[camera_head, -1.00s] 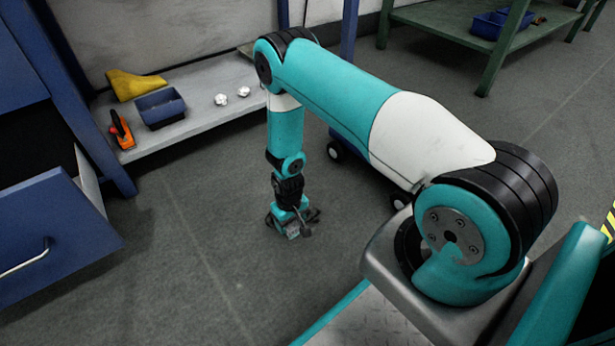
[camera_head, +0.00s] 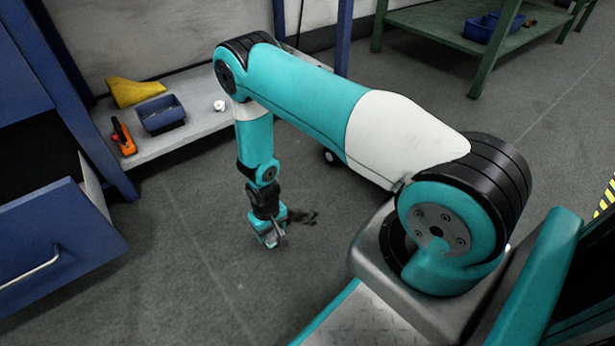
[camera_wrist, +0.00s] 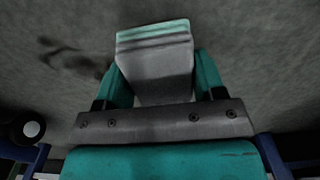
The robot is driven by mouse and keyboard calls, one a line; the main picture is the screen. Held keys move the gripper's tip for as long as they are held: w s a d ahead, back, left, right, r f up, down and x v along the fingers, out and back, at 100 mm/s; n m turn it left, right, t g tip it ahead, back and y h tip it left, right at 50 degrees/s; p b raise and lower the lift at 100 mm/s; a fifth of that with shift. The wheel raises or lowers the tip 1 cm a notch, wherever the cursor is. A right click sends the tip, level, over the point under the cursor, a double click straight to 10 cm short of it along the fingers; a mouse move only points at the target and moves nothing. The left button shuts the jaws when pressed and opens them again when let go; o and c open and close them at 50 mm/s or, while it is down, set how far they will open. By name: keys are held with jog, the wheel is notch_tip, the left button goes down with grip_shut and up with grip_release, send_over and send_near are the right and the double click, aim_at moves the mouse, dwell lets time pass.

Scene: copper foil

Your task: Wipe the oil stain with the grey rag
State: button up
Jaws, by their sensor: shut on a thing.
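My gripper (camera_head: 268,240) points down over the grey floor in the head view. In the wrist view my gripper (camera_wrist: 155,85) is shut on the grey rag (camera_wrist: 155,72), a folded grey piece with pale green stripes at its far end. The rag is small and hard to make out in the head view. The oil stain (camera_head: 301,216) is a dark smear on the floor just right of my gripper. It also shows in the wrist view (camera_wrist: 75,60), left of the rag. I cannot tell whether the rag touches the floor.
A low grey shelf (camera_head: 190,130) holds a yellow cloth-like thing (camera_head: 135,91), a blue bin (camera_head: 161,113), an orange-handled tool (camera_head: 123,138) and a small white item (camera_head: 219,105). An open blue drawer (camera_head: 60,245) juts out at left.

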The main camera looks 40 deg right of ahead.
jog(key=shift+r+p, duration=1.95)
jog(key=shift+r, duration=0.55)
